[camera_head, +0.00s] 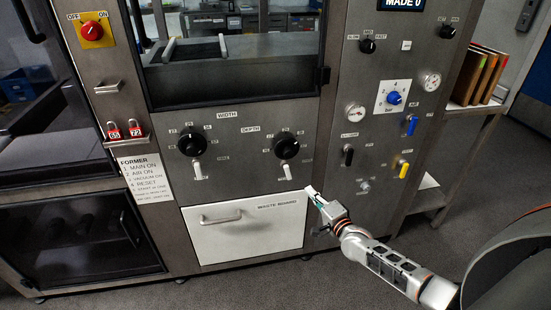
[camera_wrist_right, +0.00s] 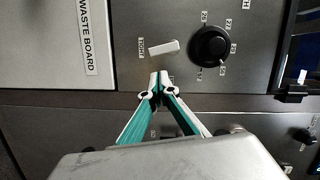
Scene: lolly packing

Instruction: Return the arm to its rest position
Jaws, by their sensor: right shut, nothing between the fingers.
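My right gripper (camera_head: 313,193) is in front of the machine's steel front panel, by the upper right corner of the white drawer marked WASTE BOARD (camera_head: 248,228). In the right wrist view its two green-and-white fingers (camera_wrist_right: 159,77) meet at the tips, shut and empty. The fingertips are just below a small white lever (camera_wrist_right: 163,48); I cannot tell whether they touch the panel. The black DEPTH knob (camera_wrist_right: 209,46) is up and right of the tips there, and it also shows in the head view (camera_head: 286,147). My left gripper is not in view.
The WIDTH knob (camera_head: 191,143) is left on the panel. Blue (camera_head: 411,125), black and yellow valve handles stick out at right. A shelf with binders (camera_head: 487,76) stands further right. The dark floor (camera_head: 268,288) before the machine is clear except for my arm.

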